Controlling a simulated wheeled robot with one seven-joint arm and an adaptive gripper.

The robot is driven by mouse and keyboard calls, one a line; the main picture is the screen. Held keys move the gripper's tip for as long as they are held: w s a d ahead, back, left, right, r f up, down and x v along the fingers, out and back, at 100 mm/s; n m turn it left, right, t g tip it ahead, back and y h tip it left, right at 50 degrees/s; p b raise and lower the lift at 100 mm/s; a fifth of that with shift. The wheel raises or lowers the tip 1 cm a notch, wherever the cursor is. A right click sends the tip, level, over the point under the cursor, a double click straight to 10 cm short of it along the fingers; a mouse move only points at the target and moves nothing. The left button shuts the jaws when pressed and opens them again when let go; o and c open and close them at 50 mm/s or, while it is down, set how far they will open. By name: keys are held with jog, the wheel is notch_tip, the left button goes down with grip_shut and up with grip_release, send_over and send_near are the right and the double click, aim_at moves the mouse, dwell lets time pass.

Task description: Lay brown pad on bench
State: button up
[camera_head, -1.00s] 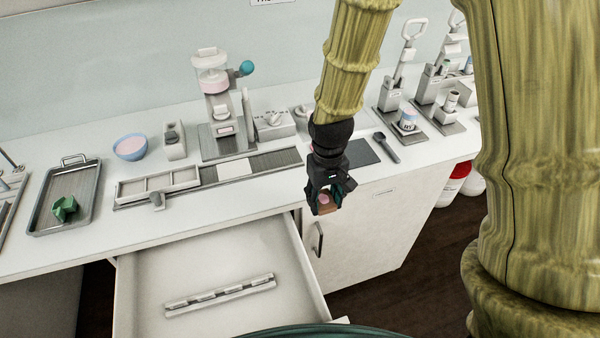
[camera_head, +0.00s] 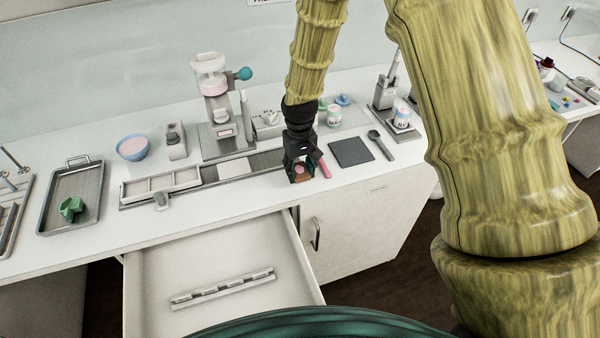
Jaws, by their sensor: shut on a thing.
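My gripper (camera_head: 301,172) is shut on a small brown pad (camera_head: 298,178), with a pink patch showing between the fingers. The gripper points down at the front edge of the white bench (camera_head: 112,165), right of the long grey strip. The fingers hide part of the pad. I cannot tell from this view how far the pad is above the bench top.
A pink stick (camera_head: 324,168) lies just right of the gripper, then a dark grey mat (camera_head: 351,151) and a dark spoon (camera_head: 380,146). A white drawer (camera_head: 220,265) stands open below. A blue bowl (camera_head: 132,148) and metal tray (camera_head: 86,184) are at left.

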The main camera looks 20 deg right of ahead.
aim_at(300, 170)
jog(key=shift+f+p, duration=0.6)
jog(key=shift+f, duration=0.75)
jog(key=shift+f, duration=0.1)
jog(key=o, duration=1)
jog(key=shift+r+b, duration=2.2)
jog(key=shift+r, duration=3.9)
